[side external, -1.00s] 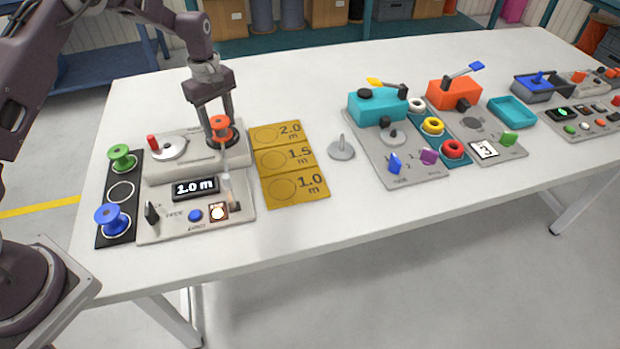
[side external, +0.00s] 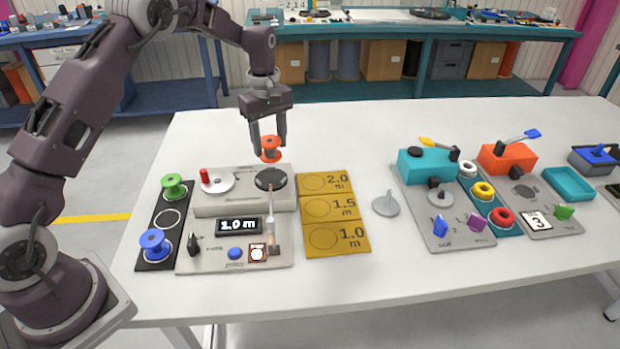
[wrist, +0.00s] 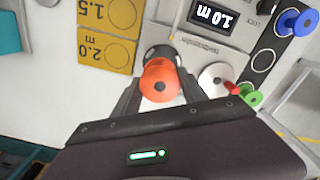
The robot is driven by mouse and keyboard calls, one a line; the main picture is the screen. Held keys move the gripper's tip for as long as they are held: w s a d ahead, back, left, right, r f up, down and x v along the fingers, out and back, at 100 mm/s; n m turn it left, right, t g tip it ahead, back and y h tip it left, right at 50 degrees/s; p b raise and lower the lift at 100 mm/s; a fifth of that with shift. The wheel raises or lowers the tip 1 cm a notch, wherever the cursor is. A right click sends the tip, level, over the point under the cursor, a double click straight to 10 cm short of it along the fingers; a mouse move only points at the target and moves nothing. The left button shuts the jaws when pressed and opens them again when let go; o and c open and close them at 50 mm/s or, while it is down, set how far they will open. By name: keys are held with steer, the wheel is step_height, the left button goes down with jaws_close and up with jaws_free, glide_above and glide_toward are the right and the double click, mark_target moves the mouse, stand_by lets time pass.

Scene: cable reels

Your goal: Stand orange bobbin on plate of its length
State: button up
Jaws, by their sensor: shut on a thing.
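My gripper (side external: 268,146) is shut on the orange bobbin (side external: 270,150) and holds it upright in the air, above the back of the winding machine near its dark round seat (side external: 270,179). In the wrist view the orange bobbin (wrist: 160,84) sits between the fingers. The yellow plates lie to the right of the machine: 2.0 m (side external: 343,183) at the back, 1.5 m (side external: 344,208) in the middle, 1.0 m (side external: 347,239) at the front. Each has an empty ring outline. The machine's display (side external: 238,226) reads 1.0 m.
A green bobbin (side external: 173,187) and a blue bobbin (side external: 155,244) stand on the black strip at the left, with an empty ring between them. A grey disc with a peg (side external: 386,206) stands right of the plates. Teal and orange devices stand farther right.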

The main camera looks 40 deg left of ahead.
steer(key=s+d+f+m, duration=0.1)
steer(key=d+f+m, duration=0.1)
steer(key=d, duration=0.4)
steer(key=s+d+f+m, duration=0.2)
steer(key=d, duration=0.5)
steer(key=s+d+f+m, duration=0.1)
steer(key=d+f, duration=0.2)
steer(key=d, duration=0.4)
steer(key=shift+s+m, duration=0.25)
steer(key=shift+m, duration=0.15)
steer(key=shift+f, duration=2.15)
steer(key=shift+f, duration=0.2)
steer(key=o, duration=1.4)
steer(key=shift+f, duration=0.1)
steer(key=shift+o, duration=0.2)
